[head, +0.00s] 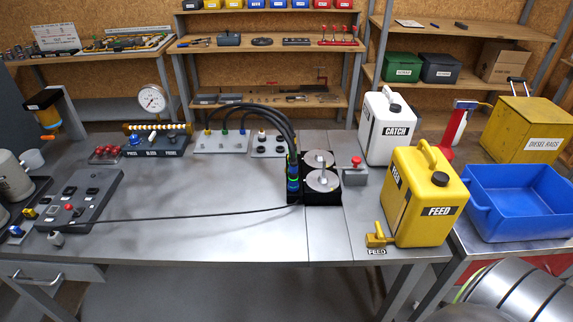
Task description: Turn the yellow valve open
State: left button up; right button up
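The yellow valve (380,240) is a small yellow fitting with a short handle, low at the front left of the yellow FEED can (425,190). A small FEED label (376,251) lies just in front of it on the bench. The handle's exact angle is too small to tell. The yellow can stands upright near the right end of the bench. Neither of my grippers is in view.
A white CATCH can (386,128) stands behind the yellow can. A black block with two round metal discs (322,180) and black hoses (262,112) is to the left. A blue bin (515,203) is at right. The grey bench front (220,240) is mostly clear, crossed by a thin cable.

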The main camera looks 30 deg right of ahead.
aim_at(378, 235)
jog(key=z, duration=1.75)
